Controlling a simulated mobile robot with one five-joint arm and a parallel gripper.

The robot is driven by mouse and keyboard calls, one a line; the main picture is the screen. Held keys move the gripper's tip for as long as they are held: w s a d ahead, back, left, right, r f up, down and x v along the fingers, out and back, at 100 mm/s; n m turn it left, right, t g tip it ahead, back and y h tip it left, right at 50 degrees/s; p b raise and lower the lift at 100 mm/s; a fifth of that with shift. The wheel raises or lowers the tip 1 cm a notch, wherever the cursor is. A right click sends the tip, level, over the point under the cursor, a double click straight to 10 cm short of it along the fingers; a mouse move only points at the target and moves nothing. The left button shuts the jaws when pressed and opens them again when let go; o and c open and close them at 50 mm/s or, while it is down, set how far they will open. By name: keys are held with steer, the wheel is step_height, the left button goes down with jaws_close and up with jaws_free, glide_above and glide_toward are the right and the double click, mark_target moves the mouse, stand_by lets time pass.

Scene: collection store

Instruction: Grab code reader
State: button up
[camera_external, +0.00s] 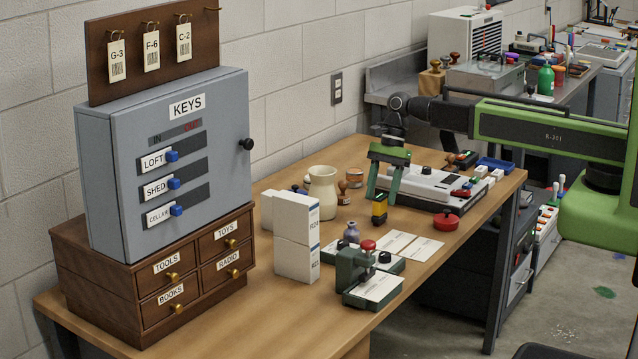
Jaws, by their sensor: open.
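A small upright yellow-and-black block (379,211), which looks like the code reader, stands on the wooden table. My gripper (381,197) points down from the green arm, its two green fingers spread. The fingertips appear close to the top of the block, one on each side in this view. I cannot tell from this angle whether the block lies between the fingers in depth, or whether they touch it.
Behind the gripper lies a white device (430,186) with a red round object (446,221) in front. A cream jar (322,192) and wooden-handled stamp (342,193) stand left. White cards (424,248) and a green stamping press (366,272) are nearer. White boxes (296,237) stand beside the key cabinet (225,150).

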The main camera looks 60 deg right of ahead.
mark_target(378, 207)
steer(key=b+x, duration=0.3)
steer(key=x, duration=0.1)
steer(key=shift+f, duration=0.35)
steer(key=shift+r, duration=0.2)
steer(key=shift+c, duration=0.4)
jaws_close()
